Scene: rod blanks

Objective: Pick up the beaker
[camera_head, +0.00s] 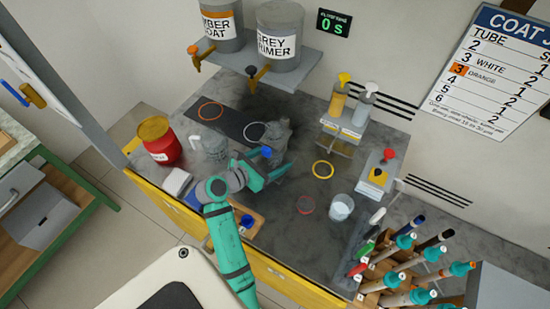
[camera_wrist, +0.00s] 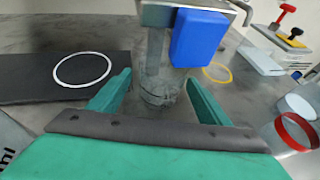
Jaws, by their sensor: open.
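A clear, greyish glass vessel that looks like the beaker (camera_wrist: 160,92) stands between and beyond my gripper's fingers in the wrist view, partly behind a grey upright part. Another clear vessel (camera_head: 341,208) with pale contents stands to the right on the bench. A clear jug-like vessel (camera_head: 212,145) stands to the left of my gripper.
A black mat (camera_head: 228,122) with an orange and a white ring lies behind. A red can (camera_head: 160,143) stands at left, pump bottles (camera_head: 338,97) at back, and a rod rack (camera_head: 400,270) at front right.

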